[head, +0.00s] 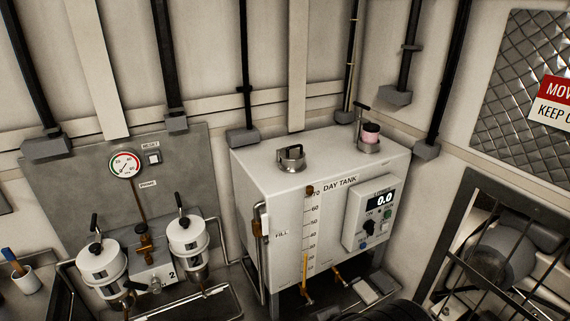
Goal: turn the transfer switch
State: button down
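The day tank (277,190) is a white box on the wall, with a level scale on its front. A small grey control box (356,235) is fixed to its right front. My gripper is not in view.
Two white canisters (187,236) and a pressure gauge (125,164) are at the left. A dark ribbed shape shows at the bottom edge.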

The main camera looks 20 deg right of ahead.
aim_at(369, 226)
jog(key=z, duration=1.25)
jog(key=i+l+u, duration=0.1)
jog(key=u, duration=0.35)
jog(key=i+l+u, duration=0.25)
jog(key=u, duration=0.2)
jog(key=i+l+u, duration=0.15)
jog(key=u, duration=0.3)
jog(key=l, duration=0.1)
